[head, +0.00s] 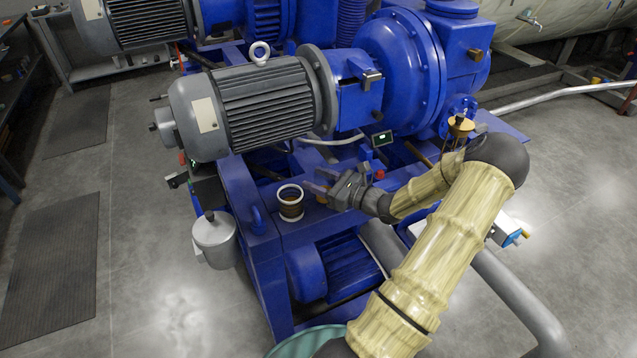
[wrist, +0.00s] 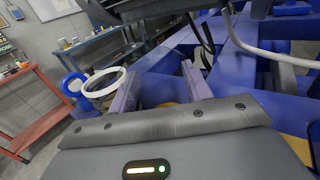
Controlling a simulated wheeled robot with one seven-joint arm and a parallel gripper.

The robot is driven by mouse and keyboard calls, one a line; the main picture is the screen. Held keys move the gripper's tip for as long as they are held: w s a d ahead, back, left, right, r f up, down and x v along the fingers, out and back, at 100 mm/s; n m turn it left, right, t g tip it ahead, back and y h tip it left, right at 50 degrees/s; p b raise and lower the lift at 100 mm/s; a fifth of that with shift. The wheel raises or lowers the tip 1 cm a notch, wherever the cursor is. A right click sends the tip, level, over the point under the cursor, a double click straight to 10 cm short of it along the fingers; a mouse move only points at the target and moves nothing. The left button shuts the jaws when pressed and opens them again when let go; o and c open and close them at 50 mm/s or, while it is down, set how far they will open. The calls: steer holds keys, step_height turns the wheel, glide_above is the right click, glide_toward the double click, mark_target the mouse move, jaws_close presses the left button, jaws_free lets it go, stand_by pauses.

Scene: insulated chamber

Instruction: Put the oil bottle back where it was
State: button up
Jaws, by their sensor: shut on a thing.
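My gripper (head: 319,184) is low over the blue machine frame, below the big grey motor. Its fingers are closed around a small amber-brown thing, taken to be the oil bottle (head: 321,197), mostly hidden by the fingers. In the wrist view the two fingers of my gripper (wrist: 162,80) stand apart, with a sliver of the amber bottle (wrist: 166,104) low between them. I cannot tell whether the bottle touches the frame.
The grey motor (head: 262,105) overhangs behind. A brass-coloured cup (head: 460,126) is at the right, a grey canister (head: 215,238) at the left. Floor at the left is open.

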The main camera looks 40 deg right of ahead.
steer(key=shift+f, duration=0.6)
steer(key=shift+f, duration=0.1)
steer(key=o, duration=1.1)
steer(key=shift+c, duration=0.2)
steer(key=shift+s+d, duration=0.1)
steer(key=b+v, duration=0.1)
steer(key=v, duration=1)
steer(key=shift+s, duration=0.4)
steer(key=shift+d, duration=0.1)
